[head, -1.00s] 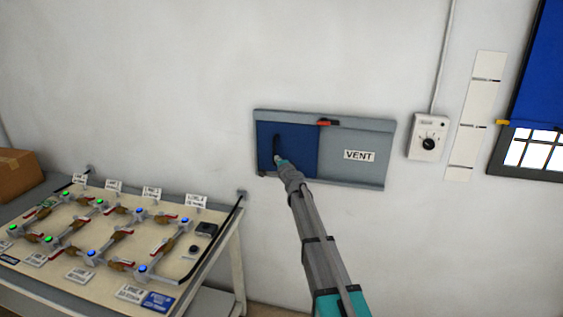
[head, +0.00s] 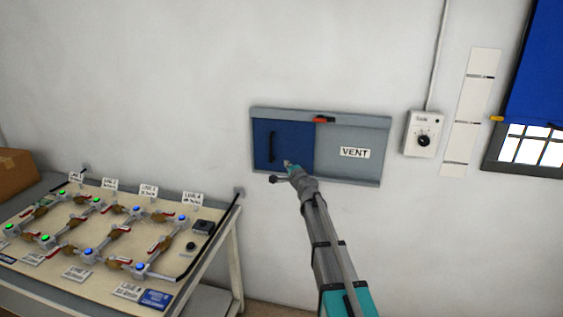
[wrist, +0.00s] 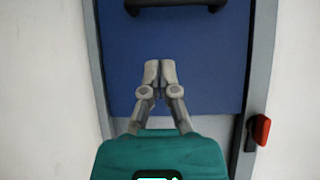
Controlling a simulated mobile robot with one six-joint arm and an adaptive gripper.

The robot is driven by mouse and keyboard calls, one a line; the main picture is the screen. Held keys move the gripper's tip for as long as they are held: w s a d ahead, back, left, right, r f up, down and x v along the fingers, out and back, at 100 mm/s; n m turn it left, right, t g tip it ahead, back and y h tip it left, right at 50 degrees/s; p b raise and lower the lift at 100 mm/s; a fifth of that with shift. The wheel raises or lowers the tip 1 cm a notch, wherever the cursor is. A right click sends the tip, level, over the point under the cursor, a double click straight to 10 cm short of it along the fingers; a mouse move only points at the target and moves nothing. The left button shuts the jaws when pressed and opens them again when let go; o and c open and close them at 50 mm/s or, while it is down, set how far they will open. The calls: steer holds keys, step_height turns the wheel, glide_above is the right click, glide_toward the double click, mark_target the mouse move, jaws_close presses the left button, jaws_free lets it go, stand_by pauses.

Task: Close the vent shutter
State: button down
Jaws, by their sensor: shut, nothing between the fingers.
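The vent shutter is a blue panel (head: 294,136) at the left end of a grey wall frame (head: 372,124). It has a dark upright bar handle (head: 271,148) near its left side. A white VENT label (head: 354,153) marks the grey right half. My gripper (head: 287,164) is in front of the blue panel, right of and a little below the handle. In the wrist view my gripper (wrist: 160,72) has its fingertips together and empty over the blue panel, apart from the handle (wrist: 176,4), which is cut off at the top edge. I cannot tell whether the fingertips touch the panel.
A red latch-like piece (head: 325,119) sits on the frame's top edge, and it also shows in the wrist view (wrist: 260,130). A white dial box (head: 424,134) hangs to the right.

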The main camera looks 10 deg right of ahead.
steer(key=shift+s+d, duration=0.25)
steer(key=shift+s, duration=1)
steer(key=shift+s+d, duration=0.25)
steer(key=shift+s, duration=0.95)
steer(key=s+a+f+n+g+y, duration=0.2)
steer(key=s+a+f+n+g, duration=0.35)
steer(key=s, duration=0.45)
steer(key=s+a+f+n+g+y, duration=0.2)
steer(key=s+a+f+n+g, duration=0.2)
steer(key=s+f+n, duration=0.4)
steer(key=s+d+f+g+h, duration=0.1)
steer(key=s+d+g+h, duration=0.1)
steer(key=s, duration=0.5)
steer(key=s+d+f+n+g+h, duration=0.1)
steer(key=s+d+f+g+h, duration=0.1)
steer(key=s, duration=0.5)
steer(key=s+d+f+n+g+h, duration=0.1)
steer(key=s+d+f+g+h, duration=0.1)
steer(key=s, duration=0.5)
steer(key=shift+d+g+h, duration=0.7)
steer(key=shift+d+g, duration=0.35)
